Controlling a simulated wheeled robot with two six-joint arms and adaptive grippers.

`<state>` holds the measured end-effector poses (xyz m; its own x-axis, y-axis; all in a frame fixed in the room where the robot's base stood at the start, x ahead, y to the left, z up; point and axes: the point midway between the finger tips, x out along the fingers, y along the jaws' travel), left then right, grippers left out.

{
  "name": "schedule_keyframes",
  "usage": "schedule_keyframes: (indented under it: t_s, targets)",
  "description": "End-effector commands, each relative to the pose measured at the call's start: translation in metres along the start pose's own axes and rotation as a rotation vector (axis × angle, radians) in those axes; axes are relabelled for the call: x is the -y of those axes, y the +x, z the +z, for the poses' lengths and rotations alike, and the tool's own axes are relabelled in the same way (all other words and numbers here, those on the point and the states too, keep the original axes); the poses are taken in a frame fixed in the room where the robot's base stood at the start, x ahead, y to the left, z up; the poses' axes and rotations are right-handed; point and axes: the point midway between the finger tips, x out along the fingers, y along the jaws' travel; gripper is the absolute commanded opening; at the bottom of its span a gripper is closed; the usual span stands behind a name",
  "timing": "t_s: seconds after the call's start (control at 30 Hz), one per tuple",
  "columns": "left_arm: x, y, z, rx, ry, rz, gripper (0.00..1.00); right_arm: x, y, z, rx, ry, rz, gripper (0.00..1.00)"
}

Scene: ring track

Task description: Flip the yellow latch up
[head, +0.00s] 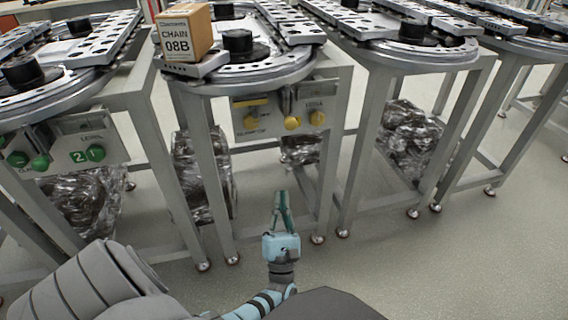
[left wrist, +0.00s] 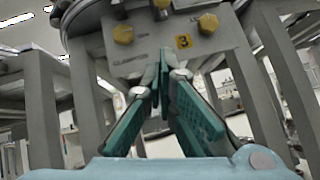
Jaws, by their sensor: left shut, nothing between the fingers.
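A grey panel (head: 270,131) with yellow parts hangs under the second ring track from the left. It carries a yellow knob (head: 250,121) at left, another yellow knob (head: 317,118) at right and a yellow strip above. I cannot tell which part is the latch. In the left wrist view the knobs show at left (left wrist: 123,34) and right (left wrist: 208,22), with a yellow label 3 between and below them. My left gripper (head: 280,194) is shut and empty, pointing up, below the panel and apart from it. My right gripper is out of view.
A box marked CHAIN 08B (head: 184,32) sits on the track above the panel. Grey table legs stand on both sides of it. A panel with green knobs (head: 40,162) is at left. Wrapped bundles (head: 410,136) lie under the tables. The floor at right is clear.

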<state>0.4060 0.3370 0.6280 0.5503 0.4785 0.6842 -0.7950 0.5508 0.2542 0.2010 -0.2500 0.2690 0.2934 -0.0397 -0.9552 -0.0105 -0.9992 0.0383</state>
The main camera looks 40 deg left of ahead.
Motion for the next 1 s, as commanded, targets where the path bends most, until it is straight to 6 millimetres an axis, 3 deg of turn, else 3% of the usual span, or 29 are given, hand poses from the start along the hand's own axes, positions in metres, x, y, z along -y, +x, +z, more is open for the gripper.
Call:
schedule_keyframes:
  t_s: [0.37, 0.57, 0.87, 1.0]
  targets:
    - [-0.001, 0.010, 0.003, 0.001, 0.001, -0.001, 0.00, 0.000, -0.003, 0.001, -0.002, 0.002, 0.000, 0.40]
    - [-0.002, 0.043, 0.004, 0.002, 0.002, -0.001, 0.00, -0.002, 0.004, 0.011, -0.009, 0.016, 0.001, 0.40]
    - [-0.001, 0.108, 0.004, 0.003, 0.003, -0.002, 0.00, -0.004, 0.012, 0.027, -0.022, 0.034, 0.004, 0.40]
    - [-0.001, 0.123, 0.023, 0.000, 0.001, -0.003, 0.00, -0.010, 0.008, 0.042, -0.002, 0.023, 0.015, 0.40]
